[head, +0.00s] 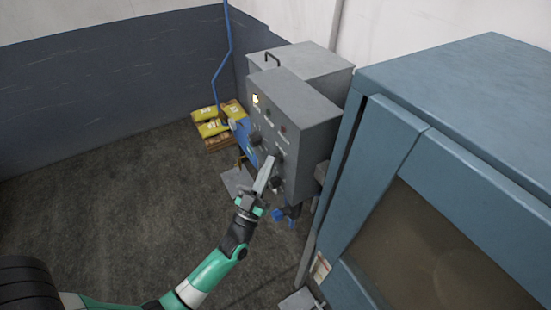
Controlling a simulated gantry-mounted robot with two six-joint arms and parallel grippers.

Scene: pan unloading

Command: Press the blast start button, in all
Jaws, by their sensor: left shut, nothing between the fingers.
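A grey control box (300,112) stands in the middle of the head view, left of the blue cabinet. The fingertips overlap the panel beside a dark knob (275,182). I cannot tell whether they touch it. Which control is the blast start button is too small to read, and the gripper hides part of the panel. My right gripper is not in view.
A large blue cabinet (430,85) with a window fills the right side, close to the control box. Yellow bags (212,128) lie on a pallet by the back wall. A blue pipe (222,70) runs down the wall. The dark floor at left is clear.

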